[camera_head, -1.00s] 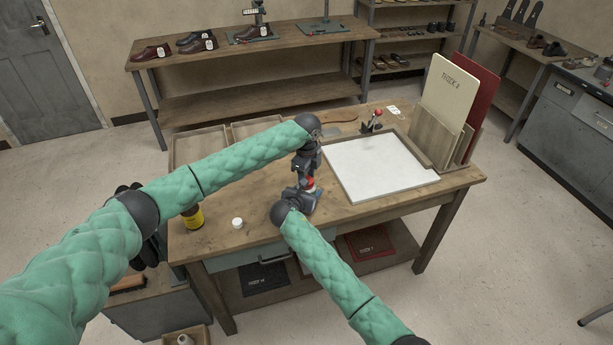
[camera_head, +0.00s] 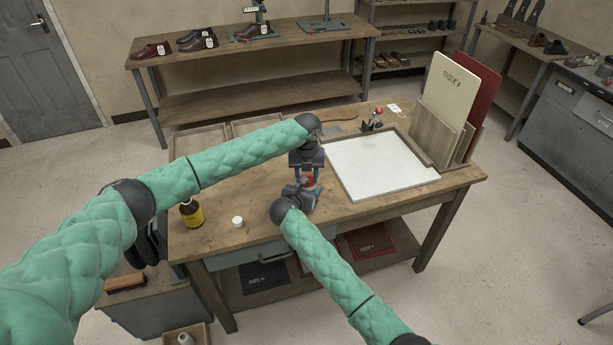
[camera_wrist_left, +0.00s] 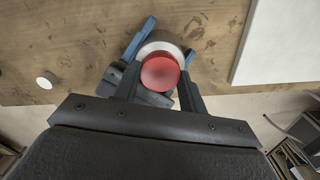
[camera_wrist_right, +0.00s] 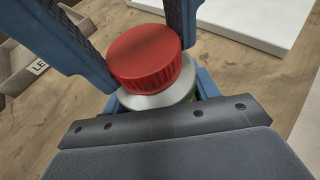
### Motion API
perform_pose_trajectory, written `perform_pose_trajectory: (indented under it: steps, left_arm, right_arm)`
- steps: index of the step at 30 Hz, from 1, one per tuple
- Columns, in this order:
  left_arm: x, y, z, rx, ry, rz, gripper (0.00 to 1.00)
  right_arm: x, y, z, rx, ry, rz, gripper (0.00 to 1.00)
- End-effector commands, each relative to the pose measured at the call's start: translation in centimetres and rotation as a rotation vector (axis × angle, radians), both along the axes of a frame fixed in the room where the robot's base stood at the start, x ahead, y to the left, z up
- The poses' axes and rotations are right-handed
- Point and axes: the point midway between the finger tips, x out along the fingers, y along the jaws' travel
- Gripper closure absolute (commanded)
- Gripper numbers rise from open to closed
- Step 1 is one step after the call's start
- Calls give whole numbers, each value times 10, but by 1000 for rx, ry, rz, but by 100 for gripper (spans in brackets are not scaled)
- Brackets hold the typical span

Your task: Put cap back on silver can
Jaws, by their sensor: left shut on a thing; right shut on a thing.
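The red cap (camera_wrist_right: 145,58) is at the top of the silver can (camera_wrist_right: 165,93) in the right wrist view. It looks slightly tilted and off-centre; whether it is seated I cannot tell. My left gripper (camera_head: 307,178) comes from above and is shut on the red cap, which also shows between its fingers in the left wrist view (camera_wrist_left: 160,73). My right gripper (camera_head: 309,191) is shut around the silver can from the near side, just above the workbench. The can is mostly hidden in the head view; its pale top shows in the left wrist view (camera_wrist_left: 158,47).
The wooden workbench (camera_head: 250,190) also holds a white board (camera_head: 380,166) to the right, a small white lid (camera_head: 238,222) and a dark yellow-labelled bottle (camera_head: 192,213) to the left, and trays (camera_head: 200,143) behind. Upright boards (camera_head: 448,95) stand at the right.

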Motion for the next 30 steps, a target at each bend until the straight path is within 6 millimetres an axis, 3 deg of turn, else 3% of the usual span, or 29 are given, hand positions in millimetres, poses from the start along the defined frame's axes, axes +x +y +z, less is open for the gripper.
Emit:
perform_pose_trajectory:
  steps: [9,15,27,28,30]
  left_arm:
    - [-1,-2,1,-1,1,-470,79]
    - [-2,-3,1,-3,1,-686,79]
    - [-2,-5,3,-6,0,-747,79]
    - [-2,-5,3,-6,0,-747,56]
    - [-2,-5,3,-6,-1,-747,43]
  right_arm:
    - [1,-2,0,-2,1,-1,100]
    - [1,-2,-1,-3,2,-1,100]
    - [0,-1,-2,-3,5,0,100]
    - [0,-1,-3,-3,5,0,100]
    - [0,-1,-3,-3,5,0,100]
